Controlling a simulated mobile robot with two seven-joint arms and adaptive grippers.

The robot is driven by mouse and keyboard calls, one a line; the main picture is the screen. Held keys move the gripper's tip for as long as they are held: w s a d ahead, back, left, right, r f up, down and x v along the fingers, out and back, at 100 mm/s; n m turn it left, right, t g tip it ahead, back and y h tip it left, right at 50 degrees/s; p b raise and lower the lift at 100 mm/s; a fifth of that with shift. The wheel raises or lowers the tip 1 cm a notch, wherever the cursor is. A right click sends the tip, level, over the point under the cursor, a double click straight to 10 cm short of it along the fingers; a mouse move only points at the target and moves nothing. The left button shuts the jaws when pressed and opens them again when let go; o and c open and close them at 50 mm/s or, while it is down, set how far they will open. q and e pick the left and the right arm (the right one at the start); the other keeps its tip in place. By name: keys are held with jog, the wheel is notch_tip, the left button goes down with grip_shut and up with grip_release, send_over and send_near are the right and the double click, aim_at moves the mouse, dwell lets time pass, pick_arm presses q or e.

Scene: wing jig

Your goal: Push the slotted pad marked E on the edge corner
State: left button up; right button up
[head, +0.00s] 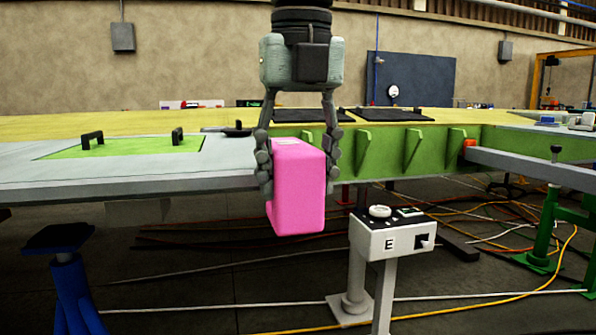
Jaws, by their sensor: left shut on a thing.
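My left gripper (298,165) comes down from the top and is shut on a bright pink block (298,205), one finger on each side. The block is upright, held in front of the wing's near edge; no letter or slot shows on the faces I see. The grey wing edge (130,183) runs in from the left and passes behind the block, which hides part of it. The letter E is on a white box (378,241) on a post stand to the right of and below the block. My right gripper is not in view.
Green ribs (413,148) show in the wing's open bay. A grey beam (530,166) comes in from the right near a green stand (545,235). A blue stand (64,260) is at lower left. Orange and white cables (200,308) lie on the dark floor.

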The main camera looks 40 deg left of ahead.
pick_arm(q)
jog(key=shift+w+a+f+p, duration=0.1)
jog(key=shift+w+a+p, duration=0.3)
jog(key=shift+w+a, duration=0.8)
jog(key=shift+w+a+f+p, duration=0.1)
jog(key=shift+w+a+p, duration=0.3)
jog(key=shift+w+a, duration=0.75)
jog(key=shift+s+a, duration=0.15)
jog(key=shift+a, duration=0.05)
jog(key=o, duration=1.1)
jog(key=shift+a, duration=0.1)
jog(key=shift+o, duration=0.6)
jog(key=r, duration=0.8)
jog(key=d+r, duration=0.1)
jog(key=r, duration=0.3)
jog(key=shift+s, duration=0.4)
jog(key=shift+f, duration=0.1)
